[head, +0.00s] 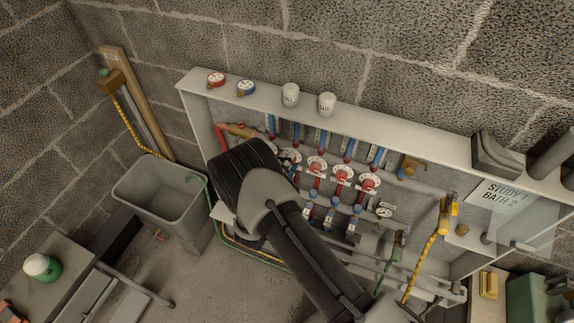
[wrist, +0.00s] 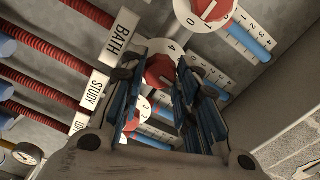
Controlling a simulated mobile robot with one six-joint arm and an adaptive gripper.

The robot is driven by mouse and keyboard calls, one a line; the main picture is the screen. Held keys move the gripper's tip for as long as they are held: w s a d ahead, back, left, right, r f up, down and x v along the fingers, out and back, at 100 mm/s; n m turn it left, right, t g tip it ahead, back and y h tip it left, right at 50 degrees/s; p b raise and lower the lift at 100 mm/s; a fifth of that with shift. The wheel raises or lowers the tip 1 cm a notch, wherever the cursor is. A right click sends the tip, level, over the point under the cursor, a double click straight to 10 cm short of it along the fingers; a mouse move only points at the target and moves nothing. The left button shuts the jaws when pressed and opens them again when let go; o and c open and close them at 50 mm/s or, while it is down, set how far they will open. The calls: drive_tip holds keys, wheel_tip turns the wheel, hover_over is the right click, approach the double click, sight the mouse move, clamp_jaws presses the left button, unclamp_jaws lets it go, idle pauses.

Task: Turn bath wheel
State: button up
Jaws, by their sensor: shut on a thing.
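My gripper (wrist: 166,75) shows in the wrist view, with its two blue-padded fingers on either side of a red wheel (wrist: 160,72) on a white numbered dial. The fingers are shut on this wheel. A tag reading BATH (wrist: 122,38) is just left of it; a STUDY tag (wrist: 93,97) is lower down. Another red wheel (wrist: 212,8) is above, with no finger on it, and a further one (wrist: 143,109) is partly hidden below, between the fingers. In the head view my dark wrist hides the gripped wheel; red wheels (head: 343,175) stand in a row to its right.
Pipes and a yellow hose (head: 420,260) are at the right. A wall panel (wrist: 270,108) is close right of my gripper.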

drive_tip(key=shift+n, duration=0.7)
drive_tip(key=o, duration=1.1)
drive_tip(key=shift+c, duration=0.2)
drive_tip(key=v, duration=1.2)
